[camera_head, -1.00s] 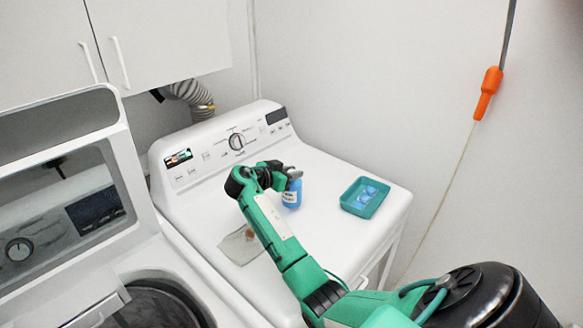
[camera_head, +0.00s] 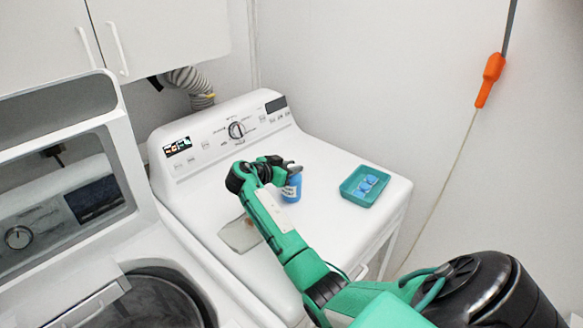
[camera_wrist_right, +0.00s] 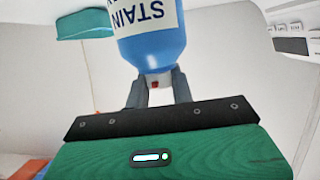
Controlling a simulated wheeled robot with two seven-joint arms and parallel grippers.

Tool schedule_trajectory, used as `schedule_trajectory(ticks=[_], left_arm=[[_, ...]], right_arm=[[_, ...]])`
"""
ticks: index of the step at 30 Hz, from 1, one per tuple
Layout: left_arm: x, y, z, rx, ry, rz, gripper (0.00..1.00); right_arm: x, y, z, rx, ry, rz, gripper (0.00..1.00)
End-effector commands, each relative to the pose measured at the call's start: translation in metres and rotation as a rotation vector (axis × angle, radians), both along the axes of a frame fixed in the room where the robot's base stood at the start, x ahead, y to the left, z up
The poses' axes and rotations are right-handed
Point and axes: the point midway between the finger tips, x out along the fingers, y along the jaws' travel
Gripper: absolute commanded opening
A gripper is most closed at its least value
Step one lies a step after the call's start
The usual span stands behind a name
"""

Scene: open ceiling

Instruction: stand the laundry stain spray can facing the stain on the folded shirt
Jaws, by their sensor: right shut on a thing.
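The blue spray can (camera_head: 292,188) with a white label is upright, over or on the white dryer top; I cannot tell whether its base touches. My right gripper (camera_head: 289,168) is shut on the can's narrow top. In the right wrist view the can (camera_wrist_right: 152,45) shows its label upside down with the word STAIN, and the gripper's fingers (camera_wrist_right: 158,88) flank its red and white neck. The folded shirt (camera_head: 238,237), greyish beige, lies flat left of and nearer than the can, partly behind my right arm. My left gripper is out of view.
A teal tray (camera_head: 351,193) with blue items stands to the right on the dryer top. The control panel (camera_head: 205,144) rises behind. An open washer (camera_head: 85,270) is at left. The dryer top between can and tray is clear.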

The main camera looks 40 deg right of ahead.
Motion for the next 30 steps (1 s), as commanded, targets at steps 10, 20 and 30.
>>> schedule_trajectory(ticks=[10,20,30], left_arm=[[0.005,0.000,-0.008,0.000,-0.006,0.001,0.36],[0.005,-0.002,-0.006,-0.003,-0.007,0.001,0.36],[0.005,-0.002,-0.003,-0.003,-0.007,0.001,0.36]], right_arm=[[0.000,0.000,-0.007,-0.001,-0.002,0.000,0.00],[0.000,0.000,-0.006,0.000,-0.001,0.000,0.49],[0.000,0.028,0.002,0.003,-0.002,0.002,0.49]])
